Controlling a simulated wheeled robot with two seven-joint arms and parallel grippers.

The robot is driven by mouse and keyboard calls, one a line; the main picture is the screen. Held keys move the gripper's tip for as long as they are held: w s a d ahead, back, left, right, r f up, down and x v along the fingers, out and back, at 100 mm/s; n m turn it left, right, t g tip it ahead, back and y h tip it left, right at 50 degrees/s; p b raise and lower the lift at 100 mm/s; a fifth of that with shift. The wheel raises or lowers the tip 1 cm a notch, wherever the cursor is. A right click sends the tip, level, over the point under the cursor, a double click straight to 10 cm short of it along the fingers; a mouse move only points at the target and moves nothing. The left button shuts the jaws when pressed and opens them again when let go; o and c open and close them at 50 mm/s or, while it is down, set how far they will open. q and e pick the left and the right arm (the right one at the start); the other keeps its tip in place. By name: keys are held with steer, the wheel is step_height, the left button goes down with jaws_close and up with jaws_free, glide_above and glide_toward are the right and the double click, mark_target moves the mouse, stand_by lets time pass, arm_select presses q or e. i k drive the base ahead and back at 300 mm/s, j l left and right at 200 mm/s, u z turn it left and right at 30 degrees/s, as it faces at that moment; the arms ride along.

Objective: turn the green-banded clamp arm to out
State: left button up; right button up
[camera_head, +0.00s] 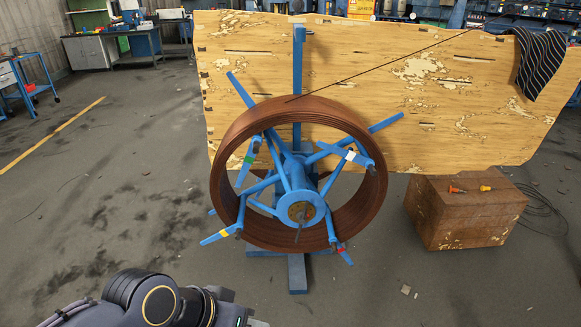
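The green-banded clamp arm (249,159) is a short blue bar on the upper left of a blue reel (299,200). It slants down and slightly left, inside the front opening of a brown coil of pipe (232,150). Other clamp arms carry a white band (350,156), a yellow band (223,233) and a red band (341,249). The yellow-banded arm points out to the lower left past the coil. One of my arms' dark links shows at the bottom left, apart from the reel. Neither gripper's fingers show.
A worn wooden board (440,100) stands behind the reel, with a striped cloth (540,62) over its right corner. A rusty brown box (465,212) with orange-handled tools stands at the right.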

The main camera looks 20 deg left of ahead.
mark_target(249, 159)
steer(key=i+j+z, duration=0.15)
steer(key=j+z, duration=0.25)
steer(key=j, duration=0.15)
steer(key=j+z, duration=0.35)
steer(key=j, duration=0.25)
steer(key=j+z, duration=0.4)
steer(key=j, duration=0.7)
steer(key=k+j+z, duration=0.1)
steer(key=j, duration=0.4)
steer(key=k+j, duration=0.1)
steer(key=j, duration=0.4)
steer(key=j+z, duration=0.1)
steer(key=j, duration=0.4)
steer(key=k+j, duration=0.15)
steer(key=j, duration=0.35)
steer(key=k+j, duration=0.1)
steer(key=j, duration=0.4)
steer(key=j+z, duration=0.1)
steer(key=j, duration=0.35)
steer(key=k+j, duration=0.2)
steer(key=j, duration=0.3)
steer(key=i+z, duration=0.05)
